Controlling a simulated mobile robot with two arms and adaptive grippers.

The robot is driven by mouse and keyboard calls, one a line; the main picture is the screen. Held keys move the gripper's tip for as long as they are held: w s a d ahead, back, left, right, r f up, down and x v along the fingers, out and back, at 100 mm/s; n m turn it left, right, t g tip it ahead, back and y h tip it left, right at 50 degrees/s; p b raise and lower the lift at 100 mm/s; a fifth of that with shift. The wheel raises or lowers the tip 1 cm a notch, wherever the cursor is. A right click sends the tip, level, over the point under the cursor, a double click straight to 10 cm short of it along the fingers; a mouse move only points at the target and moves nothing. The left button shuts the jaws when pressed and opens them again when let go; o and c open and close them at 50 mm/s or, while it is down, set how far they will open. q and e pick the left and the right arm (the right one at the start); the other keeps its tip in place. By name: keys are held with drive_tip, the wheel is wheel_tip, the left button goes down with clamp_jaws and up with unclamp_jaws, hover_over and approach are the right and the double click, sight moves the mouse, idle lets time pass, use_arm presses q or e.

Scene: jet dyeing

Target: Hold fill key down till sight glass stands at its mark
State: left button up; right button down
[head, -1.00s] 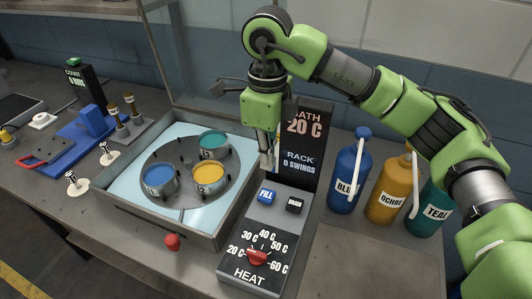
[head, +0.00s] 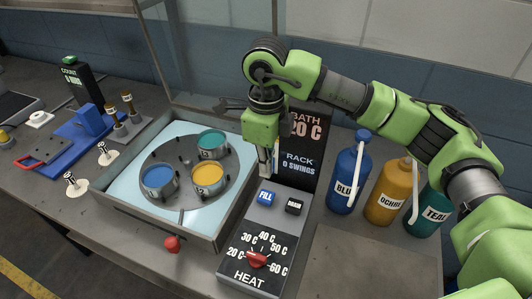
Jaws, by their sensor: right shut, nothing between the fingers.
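The blue FILL key (head: 266,198) sits on the grey control panel (head: 250,225), beside a black key (head: 294,206). My right gripper (head: 267,172) points down with its fingers shut and empty, above and slightly behind the FILL key. A gap shows between the fingertips and the key. The bath (head: 130,185) holds pale blue liquid and a round rack with blue, yellow and teal cups. I cannot make out the sight glass or its mark; my right gripper and wrist cover part of the area behind the panel. My left gripper is not in view.
A dark display (head: 306,150) reading bath 20 C and rack 0 swings stands behind my gripper. A red HEAT knob (head: 257,258) is on the panel's front. Blue (head: 346,180), ochre (head: 388,205) and teal (head: 428,213) bottles stand right. A red knob (head: 172,244) is before the bath.

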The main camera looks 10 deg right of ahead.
sight(266, 197)
wheel_tip(266, 197, down, 7)
drive_tip(key=p, duration=0.3)
drive_tip(key=shift+f, duration=0.75)
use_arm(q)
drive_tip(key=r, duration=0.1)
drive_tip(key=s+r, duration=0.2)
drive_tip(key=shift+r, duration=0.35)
use_arm(e)
drive_tip(key=shift+f, duration=0.1)
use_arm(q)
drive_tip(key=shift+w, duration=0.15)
